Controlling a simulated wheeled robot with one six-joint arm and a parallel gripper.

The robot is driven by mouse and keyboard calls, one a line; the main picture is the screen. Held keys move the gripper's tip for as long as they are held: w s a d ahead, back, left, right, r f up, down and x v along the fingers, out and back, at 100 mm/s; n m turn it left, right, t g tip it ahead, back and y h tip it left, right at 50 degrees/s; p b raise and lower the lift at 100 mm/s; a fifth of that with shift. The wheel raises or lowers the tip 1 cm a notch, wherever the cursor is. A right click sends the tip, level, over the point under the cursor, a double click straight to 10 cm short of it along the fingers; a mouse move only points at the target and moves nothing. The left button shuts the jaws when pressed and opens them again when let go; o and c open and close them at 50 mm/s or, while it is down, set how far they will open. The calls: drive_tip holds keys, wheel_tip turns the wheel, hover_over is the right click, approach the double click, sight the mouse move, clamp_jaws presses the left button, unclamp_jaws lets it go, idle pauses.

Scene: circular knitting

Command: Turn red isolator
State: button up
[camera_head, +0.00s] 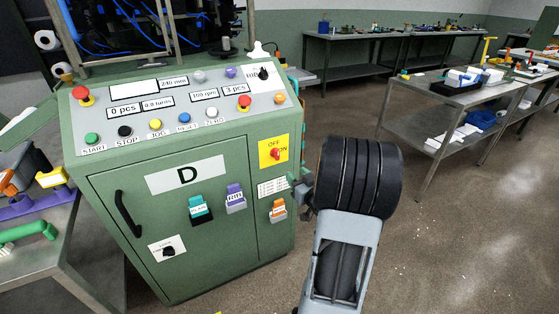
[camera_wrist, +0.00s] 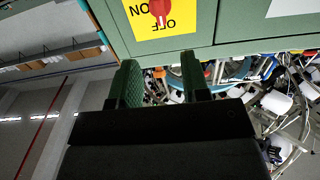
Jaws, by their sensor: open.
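The red isolator (camera_head: 275,154) is a small red knob on a yellow plate marked OFF and ON. It is on the right part of the green machine front (camera_head: 228,253). The wrist view shows the same knob (camera_wrist: 158,10) upside down, cut by the top edge. Its exact pointing direction is hard to tell. My gripper (camera_head: 299,186) is just below and right of the plate in the head view, mostly hidden behind my wrist. In the wrist view its green fingers (camera_wrist: 161,68) are apart and empty, and the knob appears beyond the gap, not touched.
The sloped panel (camera_head: 180,107) above carries several buttons and two red mushroom knobs. Coloured tags and a black handle (camera_head: 127,214) are on the front. A table with tools (camera_head: 30,258) is at left, a metal cart (camera_head: 405,122) at right. The floor between is open.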

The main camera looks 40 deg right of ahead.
sight(278, 156)
drive_tip(key=w, duration=0.4)
drive_tip(key=w+d, duration=0.1)
drive_tip(key=w, duration=0.7)
drive_tip(key=shift+w+d+b, duration=0.1)
drive_tip(key=shift+d+b, duration=0.15)
drive_tip(key=shift+b, duration=0.15)
clamp_jaws()
